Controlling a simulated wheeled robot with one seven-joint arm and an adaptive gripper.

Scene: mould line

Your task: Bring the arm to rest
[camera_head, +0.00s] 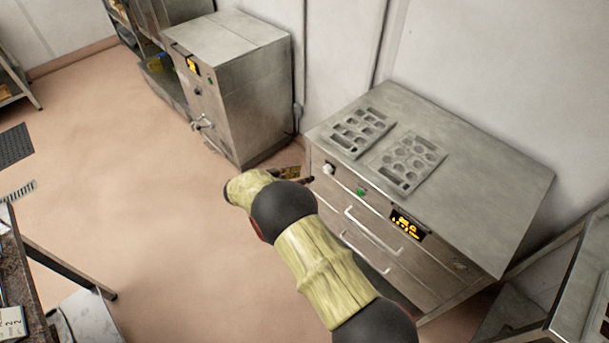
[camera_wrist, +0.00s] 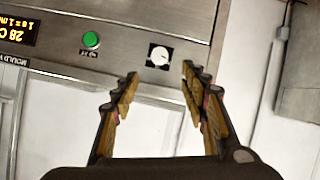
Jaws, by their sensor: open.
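My arm reaches out over the floor in the head view, in front of a steel cabinet. My gripper (camera_head: 306,177) shows only in part there, close to the cabinet's front left corner. In the wrist view my gripper (camera_wrist: 160,80) is open, with nothing between its fingers. Beyond the fingertips the cabinet front shows a white knob (camera_wrist: 159,55) and a green button (camera_wrist: 91,39). I cannot tell whether the fingers touch the cabinet.
Two mould trays (camera_head: 361,131) (camera_head: 409,160) lie on top of the steel cabinet (camera_head: 480,185). Its front has drawer handles (camera_head: 372,222) and a lit display (camera_head: 408,225). Another steel cabinet (camera_head: 255,90) stands behind. The floor (camera_head: 120,150) at left is open; a table edge (camera_head: 22,270) is lower left.

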